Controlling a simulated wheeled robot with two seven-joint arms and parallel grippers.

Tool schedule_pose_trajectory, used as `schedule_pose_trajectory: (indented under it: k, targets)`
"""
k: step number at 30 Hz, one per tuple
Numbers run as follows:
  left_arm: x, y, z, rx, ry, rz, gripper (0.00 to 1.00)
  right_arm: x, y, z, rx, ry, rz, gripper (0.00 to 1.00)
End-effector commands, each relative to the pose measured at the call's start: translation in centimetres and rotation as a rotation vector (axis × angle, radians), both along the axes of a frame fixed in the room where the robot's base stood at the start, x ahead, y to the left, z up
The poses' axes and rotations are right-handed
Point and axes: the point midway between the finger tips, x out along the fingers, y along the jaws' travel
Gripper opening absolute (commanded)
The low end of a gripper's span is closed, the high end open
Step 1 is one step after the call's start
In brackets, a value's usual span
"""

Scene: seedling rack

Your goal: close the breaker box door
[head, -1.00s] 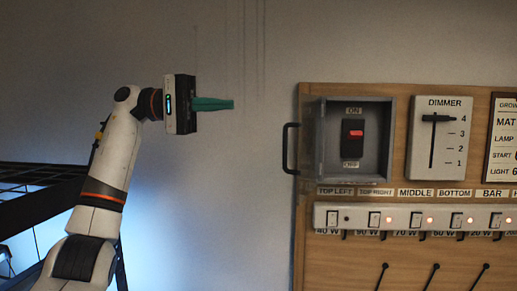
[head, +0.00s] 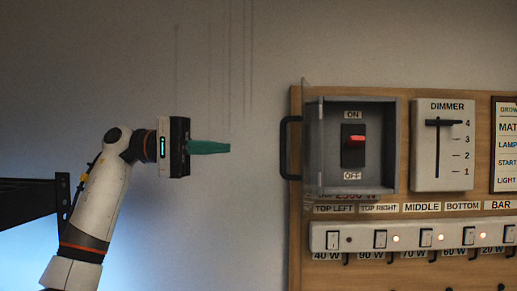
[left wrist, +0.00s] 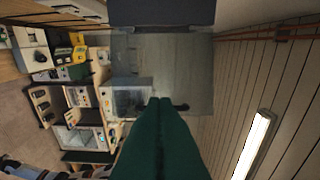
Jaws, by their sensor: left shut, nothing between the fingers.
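The grey breaker box (head: 390,180) is on the wooden board in the head view, its inside exposed. Its door (head: 313,150) stands open at the left side, nearly edge-on, with a black handle (head: 287,148) sticking out left. Inside is a red-lit switch (head: 353,146) between ON and OFF labels. My left gripper (head: 228,148) is left of the handle at about its height, apart from it in the picture; its green fingers are shut and empty. In the left wrist view, the fingers (left wrist: 160,102) point toward a grey see-through panel (left wrist: 180,70), apparently the door. My right gripper is not in view.
A dimmer slider (head: 438,150) is right of the box. Below is a strip of lit switches (head: 410,238) with labels and hooks. A dark metal frame (head: 30,200) stands at the left. The wall between my gripper and the board is bare.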

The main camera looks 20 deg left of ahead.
Motion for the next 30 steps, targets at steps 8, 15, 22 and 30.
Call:
schedule_pose_trajectory:
  k: [8, 15, 22, 30]
  targets:
    - [0.8, -6.2, 0.3, 0.001, 0.0, -0.005, 0.0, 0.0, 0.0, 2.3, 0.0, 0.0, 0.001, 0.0]
    - [-0.9, -8.4, 0.0, 0.0, 0.0, -0.001, 0.0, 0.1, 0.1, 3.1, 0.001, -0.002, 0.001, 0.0]
    - [-1.5, -9.2, -0.1, -0.001, 0.0, -0.001, 0.0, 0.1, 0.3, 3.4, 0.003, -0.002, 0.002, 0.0]
    - [-1.5, -9.2, -0.1, -0.001, 0.001, -0.001, 0.0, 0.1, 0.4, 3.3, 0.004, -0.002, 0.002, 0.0]
